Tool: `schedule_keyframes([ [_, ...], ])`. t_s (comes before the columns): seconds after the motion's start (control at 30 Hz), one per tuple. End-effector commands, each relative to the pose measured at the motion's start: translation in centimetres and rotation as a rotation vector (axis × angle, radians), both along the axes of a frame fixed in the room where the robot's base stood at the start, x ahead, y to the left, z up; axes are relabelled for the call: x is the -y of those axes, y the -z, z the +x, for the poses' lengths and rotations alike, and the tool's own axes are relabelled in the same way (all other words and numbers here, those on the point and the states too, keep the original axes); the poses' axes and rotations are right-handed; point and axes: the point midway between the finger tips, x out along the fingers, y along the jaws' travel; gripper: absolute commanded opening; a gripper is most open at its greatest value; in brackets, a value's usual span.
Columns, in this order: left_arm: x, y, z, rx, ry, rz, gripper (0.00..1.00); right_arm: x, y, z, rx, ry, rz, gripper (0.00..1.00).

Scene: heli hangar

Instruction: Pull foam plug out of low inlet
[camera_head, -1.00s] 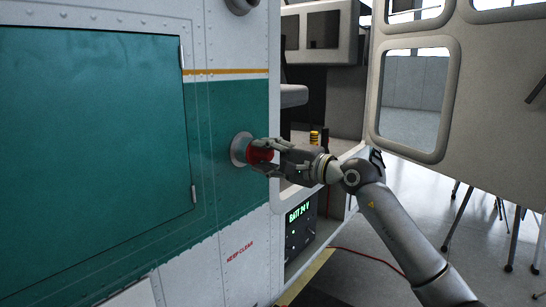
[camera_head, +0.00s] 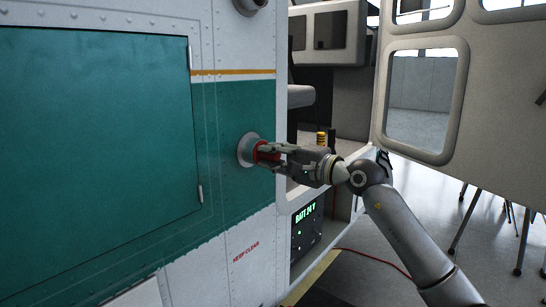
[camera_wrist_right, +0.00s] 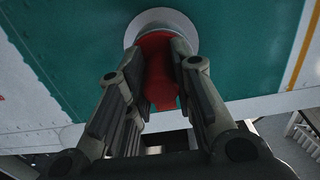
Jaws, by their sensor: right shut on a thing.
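The red foam plug (camera_head: 265,152) sits in the low inlet (camera_head: 247,150), a round light-grey ring on the green side panel. My right gripper (camera_head: 268,155) is shut on the plug, with fingers on either side of it. In the right wrist view the plug (camera_wrist_right: 160,72) shows between the two fingers (camera_wrist_right: 160,85), and the inlet ring (camera_wrist_right: 162,20) shows behind it. How deep the plug sits in the ring is hidden. My left gripper is not in view.
Another round inlet (camera_head: 249,5) is higher on the white panel. A open door with a window (camera_head: 420,95) stands at the right. A lit battery panel (camera_head: 306,225) is below my right gripper. A red cable (camera_head: 375,257) lies on the floor.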

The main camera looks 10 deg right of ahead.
Motion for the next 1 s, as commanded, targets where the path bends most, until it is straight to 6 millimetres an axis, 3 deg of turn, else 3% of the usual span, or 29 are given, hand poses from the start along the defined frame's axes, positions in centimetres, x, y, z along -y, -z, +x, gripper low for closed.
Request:
schedule_keyframes([
  [0.37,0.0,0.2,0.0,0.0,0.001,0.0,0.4,0.2,0.0,-0.2,0.002,0.001,0.0,0.08],
  [1.0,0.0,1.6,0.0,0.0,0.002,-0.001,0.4,1.8,0.1,-2.3,0.001,0.0,0.001,0.08],
])
